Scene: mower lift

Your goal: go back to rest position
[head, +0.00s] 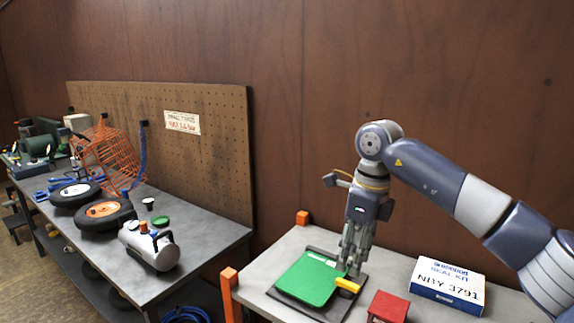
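My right gripper (350,268) points down over the right end of a green board (307,279) on the light table (262,273). Its fingertips are close above a small yellow block (348,286) at the board's edge. I cannot tell whether they touch it, or whether the fingers are open or shut. My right arm comes in from the right side. My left gripper is not in view.
A white and blue seal kit box (447,284) and a red block (389,306) are right of the board. Orange posts (229,279) mark the table's corners. A grey bench (205,238) at left holds wheels, an orange basket and a silver tank (148,245). A pegboard (215,160) stands behind.

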